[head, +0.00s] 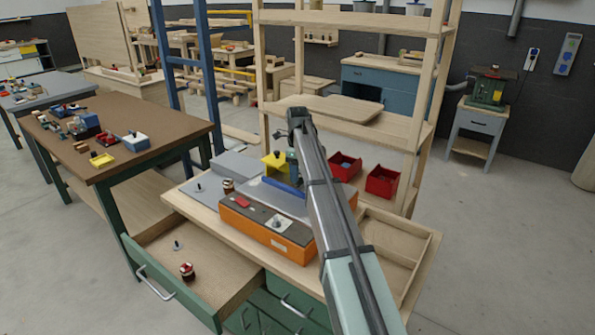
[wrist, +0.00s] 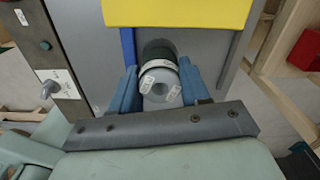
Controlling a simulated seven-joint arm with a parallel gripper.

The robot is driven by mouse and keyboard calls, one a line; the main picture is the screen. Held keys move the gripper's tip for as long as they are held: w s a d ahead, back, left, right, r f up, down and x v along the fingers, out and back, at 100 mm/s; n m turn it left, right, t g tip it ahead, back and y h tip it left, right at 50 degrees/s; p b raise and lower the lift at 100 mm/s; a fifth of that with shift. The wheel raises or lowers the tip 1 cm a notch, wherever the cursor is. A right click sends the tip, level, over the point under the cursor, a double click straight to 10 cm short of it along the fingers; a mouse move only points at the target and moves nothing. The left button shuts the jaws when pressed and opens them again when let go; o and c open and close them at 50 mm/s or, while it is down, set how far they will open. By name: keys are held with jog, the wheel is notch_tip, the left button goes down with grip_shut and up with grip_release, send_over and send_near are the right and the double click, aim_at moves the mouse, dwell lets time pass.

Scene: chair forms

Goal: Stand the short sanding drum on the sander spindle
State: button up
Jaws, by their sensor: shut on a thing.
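In the wrist view my gripper (wrist: 158,82) is shut on a sanding drum (wrist: 160,68), a dark, hollow cylinder with a pale band, small white labels and a grey end with a hole. The sander (head: 265,238) is an orange box with a dark top on the bench in the head view. A small upright spindle (head: 278,220) stands on a white plate on its top. The spindle also shows in the wrist view (wrist: 47,88), left of the held drum and apart from it. In the head view my arm largely hides my gripper, and I cannot make out the held drum.
A dark red drum (head: 228,186) stands behind the sander's left side. Another drum (head: 187,271) and a small spindle-like part (head: 177,246) are in the open drawer (head: 215,285). A yellow block (head: 275,160) rises behind the sander. Red bins (head: 382,181) stand at the right.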

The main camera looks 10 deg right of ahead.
jog(key=shift+f, duration=0.8)
jog(key=o, duration=1.6)
jog(key=shift+r, duration=0.1)
jog(key=shift+r, duration=3.45)
